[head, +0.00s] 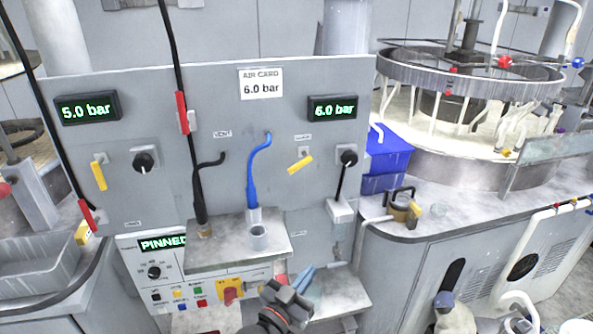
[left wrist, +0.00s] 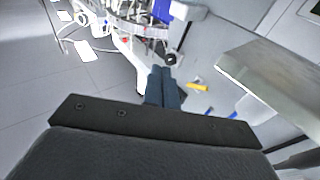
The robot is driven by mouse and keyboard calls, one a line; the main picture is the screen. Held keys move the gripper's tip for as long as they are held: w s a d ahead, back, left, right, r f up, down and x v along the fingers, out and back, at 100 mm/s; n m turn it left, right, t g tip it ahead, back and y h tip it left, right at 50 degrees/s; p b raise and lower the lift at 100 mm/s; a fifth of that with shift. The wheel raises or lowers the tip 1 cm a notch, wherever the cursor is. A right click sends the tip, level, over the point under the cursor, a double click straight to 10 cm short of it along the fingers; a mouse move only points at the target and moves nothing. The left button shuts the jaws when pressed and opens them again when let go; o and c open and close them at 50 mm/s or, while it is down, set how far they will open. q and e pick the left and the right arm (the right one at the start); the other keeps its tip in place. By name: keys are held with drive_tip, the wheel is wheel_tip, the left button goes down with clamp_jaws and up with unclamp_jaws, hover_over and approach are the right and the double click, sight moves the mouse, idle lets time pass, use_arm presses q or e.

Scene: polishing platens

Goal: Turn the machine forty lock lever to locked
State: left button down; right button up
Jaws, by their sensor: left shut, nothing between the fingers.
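A grey panel (head: 215,110) faces me and carries two yellow levers. The left yellow lever (head: 99,176) hangs nearly upright below a 5.0 bar display. The right yellow lever (head: 300,164) is tilted, its right end higher, below a small label too small to read. I cannot tell which one is the machine forty lock lever. My left gripper (head: 303,279) is shut and empty, low in front of the panel, below the right lever and apart from it. In the left wrist view its closed fingers (left wrist: 163,87) point toward the panel, with a yellow lever (left wrist: 197,87) to their right.
A metal shelf (head: 225,258) juts from the panel, with a black hose (head: 201,195) and a blue hose (head: 253,180) above it. A black knob (head: 348,157) sits right of the right lever. Below is a control box reading PINNED (head: 163,244). A round polishing machine (head: 455,75) stands right.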

sight(296, 169)
use_arm(q)
drive_tip(key=w+r+n+t+y, duration=0.3)
drive_tip(key=r+n+t+y, duration=0.2)
drive_tip(key=r, duration=0.2)
drive_tip(key=w+r+n+t+y, duration=0.4)
drive_tip(key=r+n+t+y, duration=0.1)
drive_tip(key=r, duration=0.3)
drive_tip(key=w+a+n+g+y+p, duration=0.1)
drive_tip(key=w+n+g+y+p, duration=0.1)
drive_tip(key=w+n+y, duration=0.1)
drive_tip(key=w+a+r+n+g+y+p, duration=0.1)
drive_tip(key=w+n+g+y+p, duration=0.1)
drive_tip(key=w+n+y, duration=0.2)
drive_tip(key=w+a+r+n+g+y+p, duration=0.1)
drive_tip(key=w+n+g+y+p, duration=0.1)
drive_tip(key=w+y, duration=0.4)
drive_tip(key=shift+n+g+y, duration=0.3)
drive_tip(key=shift+n, duration=0.5)
drive_tip(key=shift+d+f+p, duration=0.15)
drive_tip(key=shift+f+p, duration=0.15)
drive_tip(key=shift+f, duration=0.15)
use_arm(e)
drive_tip(key=s+d+f, duration=0.5)
drive_tip(key=s+f, duration=0.1)
drive_tip(key=s, duration=0.5)
drive_tip(key=shift+s+f, duration=0.35)
drive_tip(key=shift+s, duration=0.05)
